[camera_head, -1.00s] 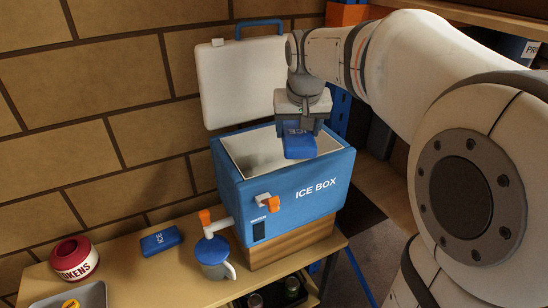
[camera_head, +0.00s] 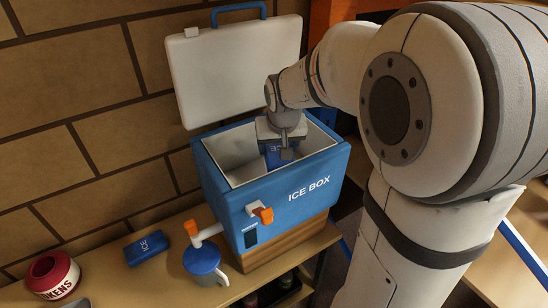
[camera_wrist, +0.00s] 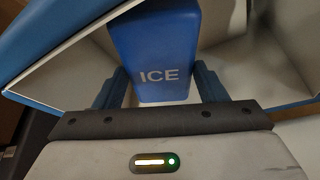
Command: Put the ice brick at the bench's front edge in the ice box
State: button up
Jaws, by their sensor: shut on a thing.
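The blue ice brick (camera_wrist: 155,45), lettered ICE, is held between the fingers of my gripper (camera_head: 280,150). In the wrist view the fingers of my gripper (camera_wrist: 158,88) are on both sides of it. In the head view the held brick (camera_head: 273,157) is partly hidden by the gripper and hangs within the opening of the ice box (camera_head: 290,190). The box is blue with a white inside, and its white lid (camera_head: 235,70) stands open against the wall. I cannot tell whether the brick touches the box floor.
A second blue ice brick (camera_head: 147,248) lies on the bench (camera_head: 180,283). A red token pot (camera_head: 53,275) is at the left. Dark bottles sit below the bench.

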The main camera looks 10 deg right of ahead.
notch_tip(320, 180, down, 5)
jog(key=shift+f, duration=0.2)
dwell(0.3)
jog(key=shift+f+b, duration=0.3)
jog(key=shift+f, duration=0.1)
jog(key=shift+s+f, duration=0.1)
jog(key=shift+f, duration=0.1)
jog(key=shift+r, duration=0.1)
jog(key=o, duration=1.2)
